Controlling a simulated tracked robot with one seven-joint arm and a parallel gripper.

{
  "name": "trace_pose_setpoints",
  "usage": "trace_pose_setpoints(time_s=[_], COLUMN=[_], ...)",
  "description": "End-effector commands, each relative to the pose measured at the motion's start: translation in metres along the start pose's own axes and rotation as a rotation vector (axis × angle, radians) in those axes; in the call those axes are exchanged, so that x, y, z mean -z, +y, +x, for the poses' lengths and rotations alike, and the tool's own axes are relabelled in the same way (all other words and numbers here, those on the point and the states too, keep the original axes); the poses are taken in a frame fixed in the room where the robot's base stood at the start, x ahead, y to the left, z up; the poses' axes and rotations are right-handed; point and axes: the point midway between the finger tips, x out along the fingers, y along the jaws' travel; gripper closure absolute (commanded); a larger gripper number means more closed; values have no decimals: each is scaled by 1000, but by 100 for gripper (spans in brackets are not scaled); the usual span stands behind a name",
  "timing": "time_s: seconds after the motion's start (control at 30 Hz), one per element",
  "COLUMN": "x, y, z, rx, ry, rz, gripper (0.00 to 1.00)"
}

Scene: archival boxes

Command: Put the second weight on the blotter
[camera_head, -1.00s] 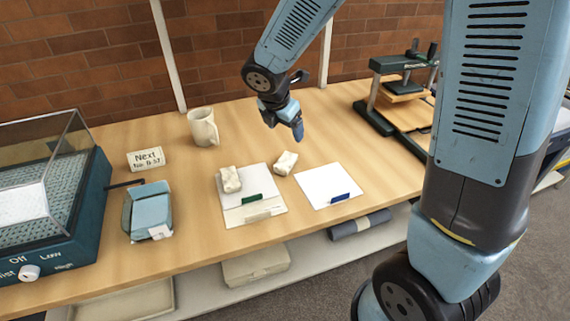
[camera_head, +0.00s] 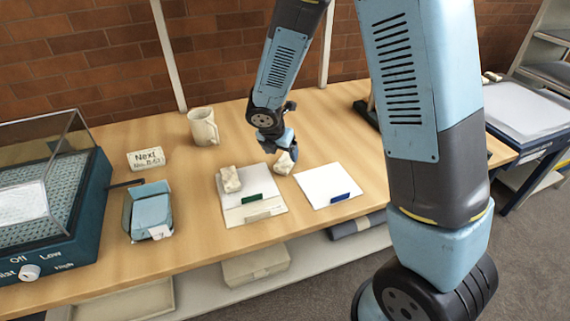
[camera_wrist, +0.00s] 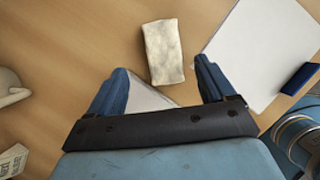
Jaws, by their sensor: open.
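One cream, cloth-like weight (camera_head: 230,180) lies on the upper left part of the white sheet with a green tab (camera_head: 238,214). A second cream weight (camera_head: 284,167) lies on the bare table between that sheet and the white sheet with a blue tab (camera_head: 322,184). My gripper (camera_head: 286,148) is over this second weight and partly hides it. In the wrist view my open gripper (camera_wrist: 161,68) has a finger towards each side of the weight (camera_wrist: 164,40), which lies mostly ahead of the fingertips. I cannot tell which sheet is the blotter.
A white mug (camera_head: 203,126) stands at the back, near a small sign (camera_head: 146,159). The table's front is clear around the sheets.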

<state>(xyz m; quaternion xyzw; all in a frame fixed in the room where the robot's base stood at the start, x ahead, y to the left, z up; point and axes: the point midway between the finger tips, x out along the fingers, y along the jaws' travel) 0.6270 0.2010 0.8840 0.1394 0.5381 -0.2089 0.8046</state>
Motion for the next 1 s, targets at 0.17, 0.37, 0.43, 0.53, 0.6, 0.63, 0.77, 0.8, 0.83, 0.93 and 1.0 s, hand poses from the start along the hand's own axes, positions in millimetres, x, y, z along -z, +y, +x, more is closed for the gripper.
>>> trace_pose_setpoints(time_s=[0.17,0.37,0.43,0.53,0.6,0.63,0.77,0.8,0.83,0.93,1.0], x=[1,1,1,1,0,0,0,0,0,0,0], y=[-3,-6,-6,-6,-6,-6,-6,-6,-6,-6,-6], z=[15,40,46,51,52,52,52,52,52,52,52], rx=[3,2,3,1,1,1,1,1,1,1,1], ry=[1,0,0,0,0,0,0,0,0,0,0], rz=[0,0,1,3,3,3,3,3,3,3,3], gripper=[17,17,17,17,17,17,17,17,20,29,36])
